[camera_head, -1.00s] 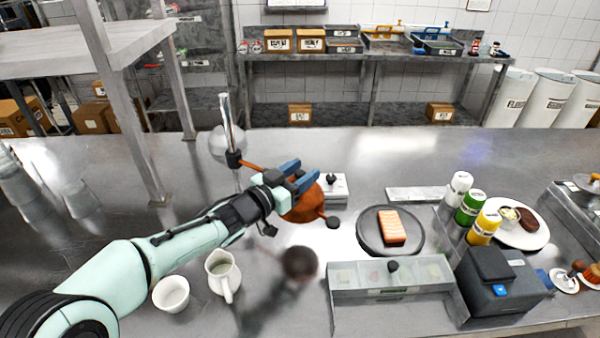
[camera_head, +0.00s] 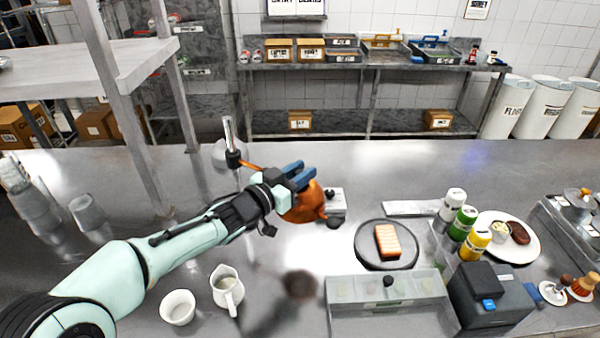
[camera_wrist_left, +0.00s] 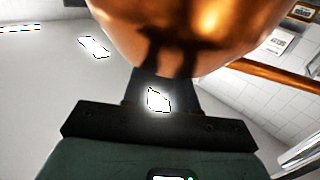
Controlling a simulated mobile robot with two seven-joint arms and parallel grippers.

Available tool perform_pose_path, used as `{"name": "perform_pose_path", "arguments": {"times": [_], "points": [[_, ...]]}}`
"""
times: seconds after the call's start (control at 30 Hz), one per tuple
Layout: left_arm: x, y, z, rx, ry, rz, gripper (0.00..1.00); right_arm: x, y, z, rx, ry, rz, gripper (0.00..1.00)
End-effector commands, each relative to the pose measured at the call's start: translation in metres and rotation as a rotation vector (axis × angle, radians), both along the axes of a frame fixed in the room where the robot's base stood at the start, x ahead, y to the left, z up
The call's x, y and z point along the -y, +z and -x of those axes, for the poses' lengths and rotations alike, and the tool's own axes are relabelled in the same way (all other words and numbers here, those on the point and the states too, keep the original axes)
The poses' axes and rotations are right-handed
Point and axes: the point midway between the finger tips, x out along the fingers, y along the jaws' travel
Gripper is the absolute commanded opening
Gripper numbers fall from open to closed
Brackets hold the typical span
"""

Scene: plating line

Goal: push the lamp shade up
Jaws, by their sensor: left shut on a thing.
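The copper-orange lamp shade (camera_head: 303,208) hangs over the bench from a copper arm (camera_head: 250,168), which joins a chrome post (camera_head: 229,135) at a black clamp. A black knob (camera_head: 333,223) shows at the shade's lower right. My left gripper (camera_head: 295,176), with blue fingers, is shut on the shade at its upper side in the head view. In the left wrist view, the shade (camera_wrist_left: 190,30) fills the top centre, up against the gripper, and the copper arm (camera_wrist_left: 275,79) runs to the right. The fingertip contact is partly hidden. My right gripper is not in view.
A white cup (camera_head: 177,308) and a white pitcher (camera_head: 227,290) stand below my left arm. A dark round plate (camera_head: 365,258) with a salmon-coloured piece, a clear-topped bin (camera_head: 385,318) and several bottles are on the right. A shelf post (camera_head: 130,115) rises at the left.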

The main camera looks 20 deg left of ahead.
Motion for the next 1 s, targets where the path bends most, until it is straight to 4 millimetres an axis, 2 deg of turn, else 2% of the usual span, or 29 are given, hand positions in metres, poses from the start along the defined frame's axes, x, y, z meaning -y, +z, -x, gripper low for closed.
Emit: {"name": "perform_pose_path", "arguments": {"times": [0.03,0.13,0.17,0.2,0.23,0.5,0.63,0.77,1.0], "points": [[-0.001,0.008,0.000,0.021,0.001,0.003,0.00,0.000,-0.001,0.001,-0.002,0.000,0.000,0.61],[-0.001,0.009,0.000,0.024,0.001,0.004,0.00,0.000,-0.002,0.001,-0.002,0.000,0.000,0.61],[-0.001,0.009,0.000,0.025,0.000,0.004,0.34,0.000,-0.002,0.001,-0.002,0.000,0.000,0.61],[-0.001,0.009,0.000,0.025,0.000,0.004,0.47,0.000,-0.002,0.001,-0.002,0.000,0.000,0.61],[0.000,0.009,0.000,0.024,0.000,0.004,0.48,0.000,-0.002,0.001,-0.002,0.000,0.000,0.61],[-0.001,0.005,0.001,0.016,0.000,0.003,0.48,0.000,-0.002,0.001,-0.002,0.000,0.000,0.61],[-0.004,0.005,0.008,0.015,0.002,0.002,0.48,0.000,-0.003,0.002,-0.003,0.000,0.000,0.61],[-0.011,0.004,0.030,0.016,0.004,0.001,0.48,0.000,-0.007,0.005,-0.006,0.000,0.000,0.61],[-0.029,0.005,0.082,0.019,0.003,0.002,0.48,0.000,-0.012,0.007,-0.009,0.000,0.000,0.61]]}}
